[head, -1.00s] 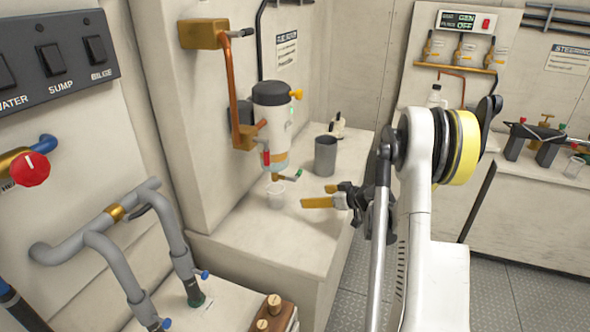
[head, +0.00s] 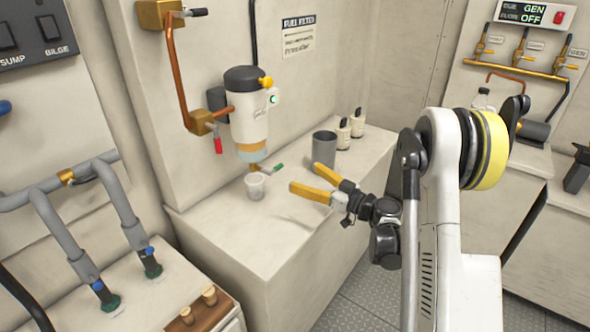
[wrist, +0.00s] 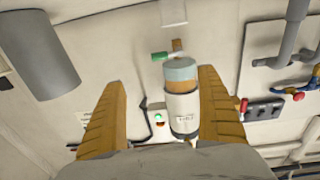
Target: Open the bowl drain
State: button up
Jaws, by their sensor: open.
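The fuel filter (head: 248,118) hangs on the wall, a white canister with a dark cap and a blue-and-amber bowl (head: 251,152) below. The bowl drain is a small brass valve with a green-tipped lever (head: 277,169), sticking out to the right under the bowl. My gripper (head: 304,177) is open and empty, its yellow fingers right of the drain and apart from it. The upside-down wrist view shows the drain's green lever (wrist: 160,56) and bowl (wrist: 179,70) beyond and between the fingertips (wrist: 161,76). A clear cup (head: 255,186) stands below the drain.
A grey cup (head: 324,149) stands on the bench behind my gripper, with two small bottles (head: 350,127) behind it. A red-handled valve (head: 217,145) sits left of the filter. The bench (head: 270,220) is clear in front.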

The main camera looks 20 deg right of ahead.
aim_at(278, 169)
jog(key=shift+g, duration=0.3)
jog(key=b+x, duration=0.1)
jog(key=x, duration=0.2)
jog(key=b+x, duration=0.1)
jog(key=x, duration=0.3)
jog(key=a+b+x, duration=0.1)
jog(key=x, duration=0.3)
jog(key=shift+s+f, duration=0.3)
jog(key=shift+s, duration=0.05)
jog(key=shift+c, duration=0.3)
jog(key=c, duration=1.1)
